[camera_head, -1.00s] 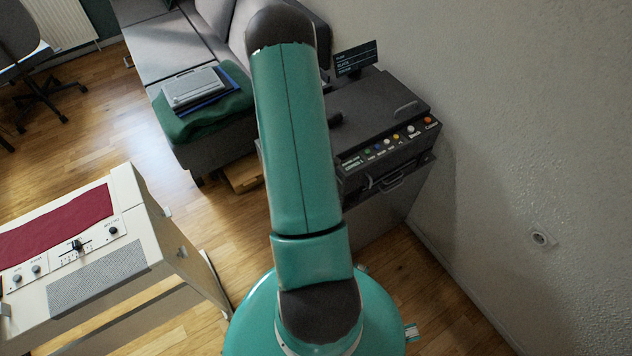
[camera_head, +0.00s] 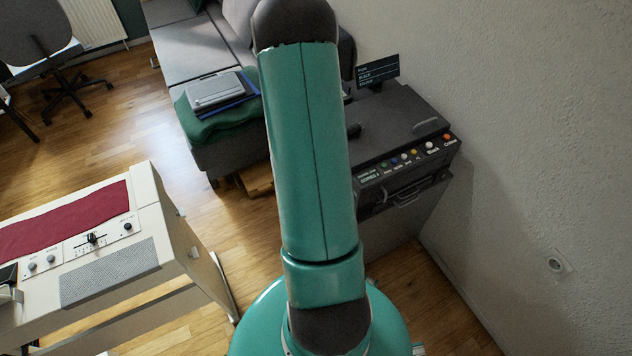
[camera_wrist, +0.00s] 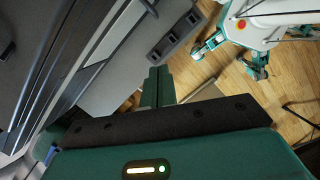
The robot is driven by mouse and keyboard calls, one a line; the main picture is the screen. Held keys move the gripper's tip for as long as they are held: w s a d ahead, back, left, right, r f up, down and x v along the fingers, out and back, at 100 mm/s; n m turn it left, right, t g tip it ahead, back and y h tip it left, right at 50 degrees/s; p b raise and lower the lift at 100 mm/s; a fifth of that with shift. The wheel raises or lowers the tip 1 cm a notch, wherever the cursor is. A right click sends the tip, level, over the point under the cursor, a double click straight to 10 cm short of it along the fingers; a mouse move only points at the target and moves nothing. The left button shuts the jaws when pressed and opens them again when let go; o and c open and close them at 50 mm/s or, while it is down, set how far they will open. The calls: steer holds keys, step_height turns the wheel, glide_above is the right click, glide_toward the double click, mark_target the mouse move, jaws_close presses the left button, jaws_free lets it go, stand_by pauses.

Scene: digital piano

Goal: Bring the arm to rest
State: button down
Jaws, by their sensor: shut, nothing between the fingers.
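My green arm (camera_head: 306,150) rises through the middle of the head view, from the round green base at the bottom to a dark joint at the top edge. Its far end and the gripper are hidden in that view. In the wrist view my gripper (camera_wrist: 157,84) shows its two green fingers together, shut and empty. The fingers point over the wooden floor and the side of a dark machine, apart from both as far as I can tell.
The cream digital piano (camera_head: 185,245) with a red cloth (camera_head: 65,222) stands at left. A dark machine (camera_head: 400,125) with coloured buttons stands against the wall at right. Wooden floor (camera_head: 110,125) lies open between piano and sofa.

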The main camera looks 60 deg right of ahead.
steer(key=shift+w+a+r, duration=0.1)
steer(key=shift+r, duration=0.25)
steer(key=w+a+r+m+t, duration=0.1)
steer(key=w+a+r, duration=0.2)
steer(key=a+r, duration=0.3)
steer(key=w+a+r+m+t+h, duration=0.15)
steer(key=a+r, duration=0.25)
steer(key=r, duration=0.4)
steer(key=w+a+r+m+t, duration=0.1)
steer(key=w+a+r, duration=0.35)
steer(key=r, duration=0.25)
steer(key=s+a+r+t+y, duration=0.1)
steer(key=s+a+r, duration=0.2)
steer(key=a, duration=0.4)
steer(key=s+a+r+m+t+y, duration=0.1)
steer(key=s+a+r+t, duration=0.1)
steer(key=a+r, duration=0.4)
steer(key=s+a+r+m+t+y, duration=0.1)
steer(key=s+a+r, duration=0.3)
steer(key=a, duration=0.4)
steer(key=shift+s+a+r, duration=0.2)
steer(key=shift+s+r, duration=0.15)
steer(key=shift+r, duration=0.35)
